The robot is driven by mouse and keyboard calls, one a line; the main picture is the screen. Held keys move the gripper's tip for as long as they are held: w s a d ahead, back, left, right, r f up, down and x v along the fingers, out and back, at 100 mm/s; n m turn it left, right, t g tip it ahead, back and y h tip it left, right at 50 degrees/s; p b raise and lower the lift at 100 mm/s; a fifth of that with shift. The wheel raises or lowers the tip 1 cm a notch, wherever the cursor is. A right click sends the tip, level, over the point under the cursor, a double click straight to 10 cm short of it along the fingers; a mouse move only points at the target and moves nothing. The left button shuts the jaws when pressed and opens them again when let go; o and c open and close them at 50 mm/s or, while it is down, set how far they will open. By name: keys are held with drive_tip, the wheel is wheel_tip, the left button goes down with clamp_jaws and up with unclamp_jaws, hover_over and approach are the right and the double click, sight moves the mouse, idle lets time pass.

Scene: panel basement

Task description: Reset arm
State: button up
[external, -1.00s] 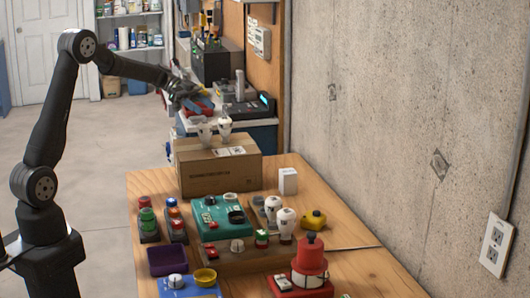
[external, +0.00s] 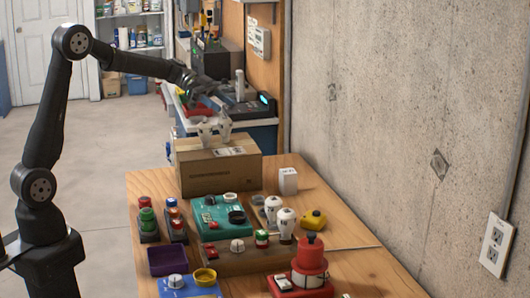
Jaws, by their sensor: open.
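My arm rises at the left and reaches right across the picture. My gripper (external: 196,95) is raised in the air above and behind the cardboard box, clear of the wooden table. It is open, and I see nothing held in it.
The wooden table (external: 345,262) holds a cardboard box (external: 215,174), a teal panel (external: 208,228), a purple tray (external: 167,262), a yellow button box (external: 314,220), a red device (external: 310,262) and a white box (external: 288,181). White bulb-like pieces (external: 224,127) stand on the cardboard box. A concrete wall (external: 400,130) bounds the right.

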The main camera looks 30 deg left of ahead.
drive_tip(key=s+d+r, duration=0.1)
drive_tip(key=s+d, duration=1.1)
drive_tip(key=d, duration=0.2)
drive_tip(key=s+d+f+n+t, duration=0.2)
drive_tip(key=s+d+f, duration=0.6)
drive_tip(key=s+f, duration=0.2)
drive_tip(key=shift+d+f, duration=0.15)
drive_tip(key=shift+d, duration=0.1)
drive_tip(key=shift+s, duration=0.15)
